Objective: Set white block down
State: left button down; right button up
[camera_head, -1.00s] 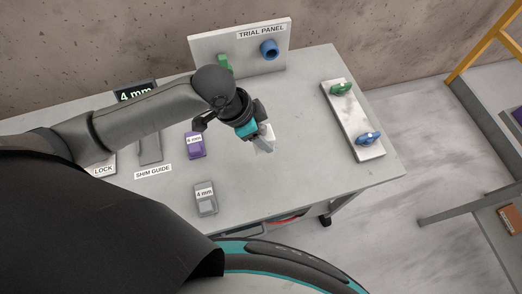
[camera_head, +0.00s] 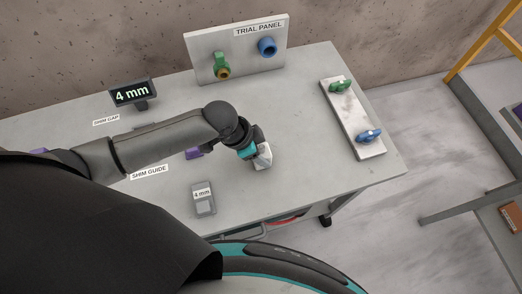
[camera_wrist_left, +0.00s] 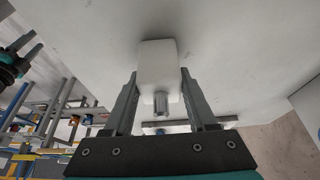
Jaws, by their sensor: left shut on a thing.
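The white block (camera_head: 264,156) is in my left gripper (camera_head: 257,157), low at the table's middle right. In the left wrist view the white block (camera_wrist_left: 158,58) sits between the two fingers of the left gripper (camera_wrist_left: 160,85), which is shut on it. A small grey metal peg (camera_wrist_left: 160,103) sticks out of the block toward the camera. I cannot tell whether the block touches the table (camera_head: 290,190). A dark and teal part, seemingly my right gripper (camera_wrist_left: 24,52), shows at the left edge of the left wrist view; its jaw state is unclear.
The trial panel (camera_head: 237,52) stands at the back with a green and a blue fitting. A pale plate (camera_head: 352,121) with green and blue handles lies at the right. A grey 4 mm block (camera_head: 203,202) is in front, and a purple block (camera_head: 194,153) is partly behind my arm.

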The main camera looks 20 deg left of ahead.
pick_arm(q)
jog(key=shift+f, duration=0.15)
jog(key=shift+c, duration=1)
grip_release()
jog(key=p+v, duration=0.2)
jog(key=v, duration=1)
jog(key=shift+r, duration=0.25)
